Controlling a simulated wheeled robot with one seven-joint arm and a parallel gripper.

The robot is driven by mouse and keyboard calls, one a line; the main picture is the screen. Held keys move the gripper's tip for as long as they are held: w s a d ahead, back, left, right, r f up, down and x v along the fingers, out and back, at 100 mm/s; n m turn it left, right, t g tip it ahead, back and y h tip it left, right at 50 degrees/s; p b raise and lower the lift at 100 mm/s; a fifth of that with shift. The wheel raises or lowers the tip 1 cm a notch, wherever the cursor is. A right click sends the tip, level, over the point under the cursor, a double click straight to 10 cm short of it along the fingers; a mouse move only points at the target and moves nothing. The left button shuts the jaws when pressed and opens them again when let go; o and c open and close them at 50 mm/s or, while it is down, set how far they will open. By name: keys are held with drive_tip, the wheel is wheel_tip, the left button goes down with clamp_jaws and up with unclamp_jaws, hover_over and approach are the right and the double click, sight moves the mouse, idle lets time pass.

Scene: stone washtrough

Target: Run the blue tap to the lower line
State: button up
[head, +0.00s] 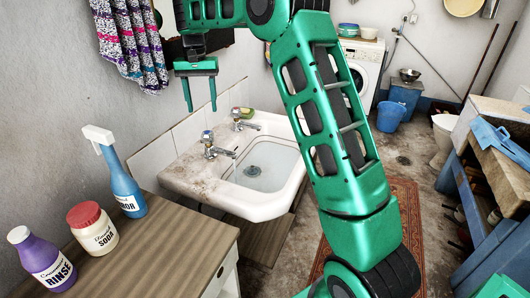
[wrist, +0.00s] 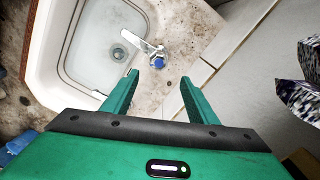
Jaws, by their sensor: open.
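The white stone sink (head: 262,208) stands against the left wall with two metal taps on its stained ledge. The nearer tap (head: 209,150) has a blue handle top, which shows clearly in the wrist view (wrist: 157,62); its spout points over the basin. The farther tap (head: 240,125) stands behind it, and I cannot tell its handle colour. The basin has a dark drain (head: 252,171); I cannot make out a marked line or running water. My gripper (head: 201,108) is open and empty, pointing down above the ledge. In the wrist view the blue handle lies just beyond the fingertips.
A wooden counter (head: 175,250) in front holds a blue spray bottle (head: 124,185), a red-lidded soda jar (head: 95,230) and a purple rinse bottle (head: 42,262). A patterned cloth (head: 130,45) hangs on the wall.

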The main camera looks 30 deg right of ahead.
sight(207, 132)
wheel_tip(207, 132, down, 11)
drive_tip(key=n, duration=0.9)
drive_tip(key=shift+s+r, duration=0.1)
drive_tip(key=shift+s, duration=0.05)
drive_tip(key=shift+d, duration=0.1)
drive_tip(key=c, duration=1.1)
